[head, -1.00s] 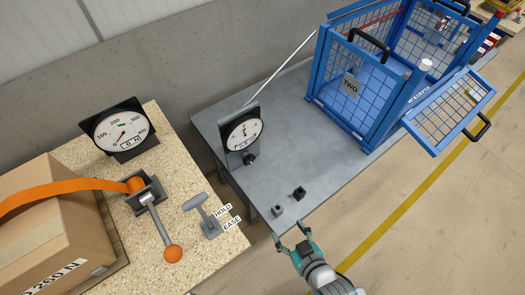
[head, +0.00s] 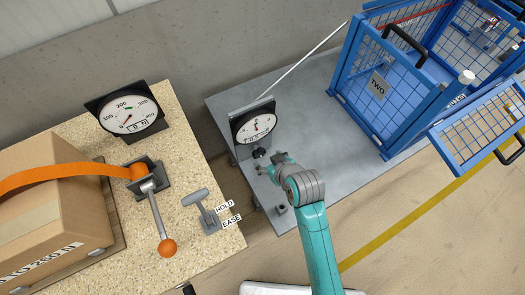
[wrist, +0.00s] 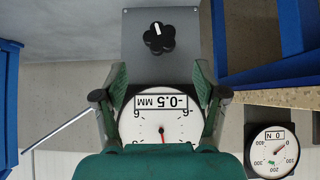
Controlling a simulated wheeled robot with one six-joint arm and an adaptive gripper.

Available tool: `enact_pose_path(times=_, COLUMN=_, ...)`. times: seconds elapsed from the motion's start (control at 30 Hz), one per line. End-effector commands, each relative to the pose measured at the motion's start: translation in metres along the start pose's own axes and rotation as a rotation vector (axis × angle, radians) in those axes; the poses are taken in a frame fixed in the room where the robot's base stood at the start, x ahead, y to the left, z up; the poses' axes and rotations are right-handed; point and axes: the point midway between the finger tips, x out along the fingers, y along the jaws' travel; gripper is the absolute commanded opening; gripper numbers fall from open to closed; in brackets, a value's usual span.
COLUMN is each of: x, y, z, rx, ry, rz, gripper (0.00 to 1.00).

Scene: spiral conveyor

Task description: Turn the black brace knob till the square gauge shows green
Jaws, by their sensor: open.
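The black brace knob (head: 259,152) sits low on the grey upright plate, below the gauge with the black square housing (head: 254,127). In the wrist view the knob (wrist: 160,37) is lobed with a white mark, and the gauge (wrist: 160,128) appears upside down, reading about -0.5 mm with a red needle. No green shows on its face. My gripper (head: 267,168) is open and empty, close to the knob on its near side. In the wrist view its fingers (wrist: 160,75) stand apart, with the knob beyond their tips; I see no contact.
A small dark block (head: 282,209) lies on the grey table (head: 300,100) beside my arm. A blue mesh cage (head: 385,90) stands at right. On the speckled bench at left are another gauge (head: 128,112), an orange-knobbed lever (head: 158,220) and a HOLD/EASE handle (head: 205,207).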

Motion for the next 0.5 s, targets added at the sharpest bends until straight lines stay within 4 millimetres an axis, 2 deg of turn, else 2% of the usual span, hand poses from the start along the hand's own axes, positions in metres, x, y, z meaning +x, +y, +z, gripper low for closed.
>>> enact_pose_path(times=0.3, x=0.055, y=0.000, z=0.000, rx=0.000, ry=-0.001, rz=0.000, gripper=0.71)
enact_pose_path(times=0.5, x=0.082, y=0.000, z=0.000, rx=0.000, ry=0.001, rz=0.000, gripper=0.71)
